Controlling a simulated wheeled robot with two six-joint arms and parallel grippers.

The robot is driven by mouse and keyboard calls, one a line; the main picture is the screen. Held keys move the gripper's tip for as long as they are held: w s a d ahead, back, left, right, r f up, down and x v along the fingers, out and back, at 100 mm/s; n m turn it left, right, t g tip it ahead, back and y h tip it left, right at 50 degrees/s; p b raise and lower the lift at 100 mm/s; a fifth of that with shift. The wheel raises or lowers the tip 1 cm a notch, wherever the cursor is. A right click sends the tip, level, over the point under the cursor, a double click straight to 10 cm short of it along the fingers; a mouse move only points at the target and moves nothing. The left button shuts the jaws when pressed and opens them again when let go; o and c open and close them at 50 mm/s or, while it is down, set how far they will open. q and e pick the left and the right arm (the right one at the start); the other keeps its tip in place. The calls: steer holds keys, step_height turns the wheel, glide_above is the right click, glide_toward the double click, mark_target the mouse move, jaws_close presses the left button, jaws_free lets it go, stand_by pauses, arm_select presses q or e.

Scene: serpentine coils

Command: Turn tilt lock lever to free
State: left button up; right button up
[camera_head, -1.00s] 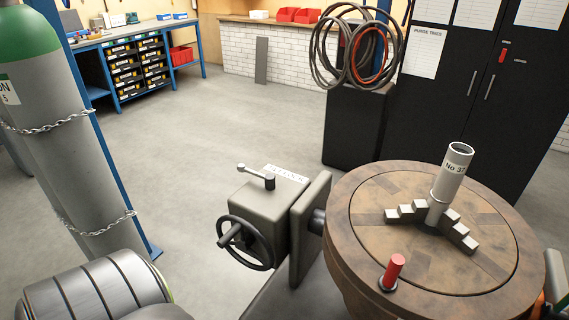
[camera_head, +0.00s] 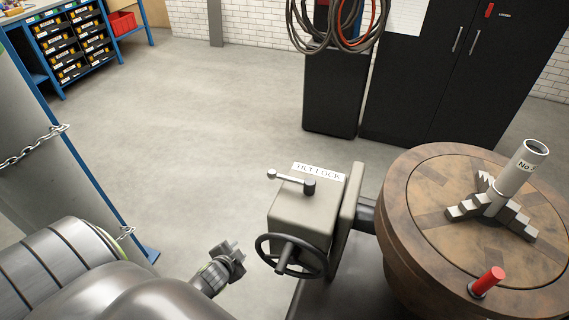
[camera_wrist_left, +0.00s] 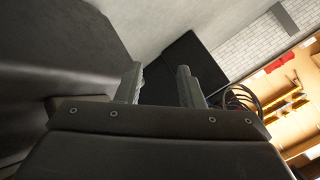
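The tilt lock lever (camera_head: 290,180) is a short metal rod with a ball end, on a dark round pivot. It sits on top of the grey gearbox (camera_head: 305,212) and its ball end points left. A white label (camera_head: 319,172) reading TILT LOCK lies behind the pivot. My left gripper (camera_head: 235,250) is left of and nearer than the gearbox, apart from the lever and the handwheel. In the left wrist view its two fingers (camera_wrist_left: 159,83) stand apart with nothing between them. The lever cannot be made out in that view. My right gripper is not in view.
A black handwheel (camera_head: 290,256) sticks out from the gearbox front. The round turntable (camera_head: 425,220) at right carries a pipe (camera_head: 522,168) and a red-handled pin (camera_head: 488,281). A gas cylinder (camera_head: 40,175) with a chain stands at left. Open floor lies between.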

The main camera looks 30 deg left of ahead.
arm_select(q)
steer(key=w+d+r+m+t+p, duration=0.25)
steer(key=w+r+t, duration=0.25)
steer(key=r, duration=1.5)
steer(key=w+d+r+m+t+p, duration=0.15)
steer(key=w+r+m+t, duration=0.25)
steer(key=r, duration=1.6)
steer(key=d+r+m+t+h, duration=0.45)
steer(key=r+m, duration=0.35)
steer(key=r, duration=0.2)
steer(key=w+d+r+m+g+h, duration=0.1)
steer(key=d+r+m+g+h, duration=0.2)
steer(key=m+h, duration=0.6)
steer(key=m+g+y+p, duration=0.1)
steer(key=m+g+y, duration=0.5)
steer(key=m+g, duration=1.4)
glide_toward(288, 177)
steer(key=f+m+t+p, duration=0.1)
steer(key=f, duration=0.1)
steer(key=d+f+m+t+p, duration=0.1)
steer(key=f+p, duration=0.1)
steer(key=s+d+f+m+t+p, duration=0.1)
steer(key=f, duration=0.1)
steer(key=shift+s+d+f+p, duration=0.1)
steer(key=shift+p, duration=0.25)
steer(key=shift+d+f+t, duration=0.2)
steer(key=shift+f+t, duration=0.05)
steer(key=shift+f, duration=0.4)
steer(key=shift+c, duration=0.4)
